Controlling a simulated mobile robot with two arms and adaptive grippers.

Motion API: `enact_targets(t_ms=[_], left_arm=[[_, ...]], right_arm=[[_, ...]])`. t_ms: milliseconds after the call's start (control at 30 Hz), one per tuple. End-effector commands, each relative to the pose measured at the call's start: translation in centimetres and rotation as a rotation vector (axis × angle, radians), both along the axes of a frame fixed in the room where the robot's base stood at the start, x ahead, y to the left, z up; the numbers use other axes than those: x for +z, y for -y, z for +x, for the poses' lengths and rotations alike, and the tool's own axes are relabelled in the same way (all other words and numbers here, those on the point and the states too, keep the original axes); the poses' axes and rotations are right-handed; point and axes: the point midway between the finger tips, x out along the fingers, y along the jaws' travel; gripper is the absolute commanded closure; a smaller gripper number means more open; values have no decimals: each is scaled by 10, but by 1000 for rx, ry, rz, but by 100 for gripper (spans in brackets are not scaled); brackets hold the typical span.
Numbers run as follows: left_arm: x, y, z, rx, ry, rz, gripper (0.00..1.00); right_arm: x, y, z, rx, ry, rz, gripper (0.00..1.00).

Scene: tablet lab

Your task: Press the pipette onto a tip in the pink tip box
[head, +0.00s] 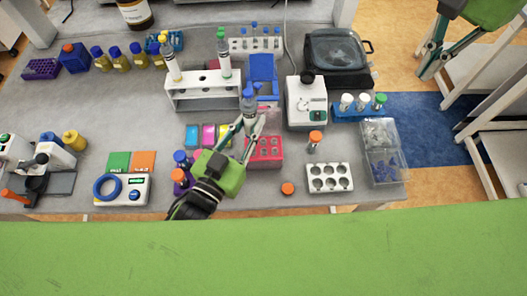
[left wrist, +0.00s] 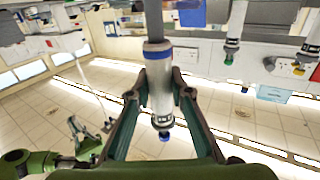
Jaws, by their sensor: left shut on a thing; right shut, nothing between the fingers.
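I cannot tell whether the pipette's lower end touches a tip. My right gripper (head: 430,72) is shut and empty at the upper right, beyond the bench edge.
A white machine (head: 306,112), an orange-capped tube (head: 314,141) and a white well block (head: 329,186) are on the right.

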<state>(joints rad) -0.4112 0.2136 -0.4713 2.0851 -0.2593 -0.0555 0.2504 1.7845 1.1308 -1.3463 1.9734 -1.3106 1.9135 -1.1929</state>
Motion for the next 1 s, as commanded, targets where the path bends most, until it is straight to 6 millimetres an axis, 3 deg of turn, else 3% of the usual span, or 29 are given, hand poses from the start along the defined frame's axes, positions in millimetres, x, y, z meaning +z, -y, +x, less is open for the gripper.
enact_targets(t_ms=[1000], left_arm=[[-7,0,0,0,1,0,100]], right_arm=[[-5,0,0,0,0,0,100]])
